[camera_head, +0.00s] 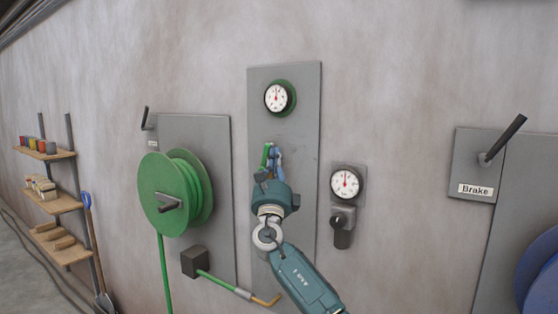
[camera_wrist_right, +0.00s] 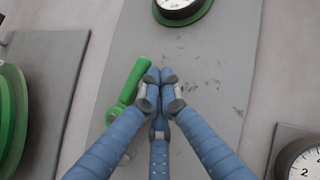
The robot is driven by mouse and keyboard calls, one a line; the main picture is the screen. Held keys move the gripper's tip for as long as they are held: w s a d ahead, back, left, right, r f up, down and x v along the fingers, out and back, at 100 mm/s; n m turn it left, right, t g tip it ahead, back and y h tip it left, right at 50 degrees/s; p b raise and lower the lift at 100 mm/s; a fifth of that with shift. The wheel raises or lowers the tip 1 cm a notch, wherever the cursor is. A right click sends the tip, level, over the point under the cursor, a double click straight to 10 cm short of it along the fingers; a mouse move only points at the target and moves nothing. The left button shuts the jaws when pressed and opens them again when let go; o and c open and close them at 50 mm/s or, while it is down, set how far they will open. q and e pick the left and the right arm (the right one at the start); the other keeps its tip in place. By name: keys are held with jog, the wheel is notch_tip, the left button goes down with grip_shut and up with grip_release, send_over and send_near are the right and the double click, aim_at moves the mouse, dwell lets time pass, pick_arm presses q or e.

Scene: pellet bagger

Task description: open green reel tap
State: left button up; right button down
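The green tap handle (camera_head: 266,155) is on the tall grey panel (camera_head: 285,80), below a green-rimmed gauge. In the right wrist view the green handle (camera_wrist_right: 128,92) slants up to the right, with a round hub at its lower end. My right gripper (camera_head: 275,155) is in front of the panel at the handle. In the wrist view its blue fingers (camera_wrist_right: 160,76) are drawn together with nothing seen between them. The fingertips are just right of the handle's upper end; whether they touch it I cannot tell. My left gripper is not in view.
The green hose reel (camera_head: 172,190) stands out from the wall on the left. The green-rimmed gauge (camera_head: 277,97) is above the tap. A second gauge (camera_head: 345,184) with a black knob is to the right. The brake lever (camera_head: 505,138) is farther right.

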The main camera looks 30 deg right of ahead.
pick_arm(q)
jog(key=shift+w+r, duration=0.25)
pick_arm(e)
jog(key=shift+w+a+r, duration=0.2)
jog(key=shift+a+r, duration=0.05)
jog(key=shift+r, duration=0.3)
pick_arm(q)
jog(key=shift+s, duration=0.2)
pick_arm(e)
jog(key=shift+w, duration=0.2)
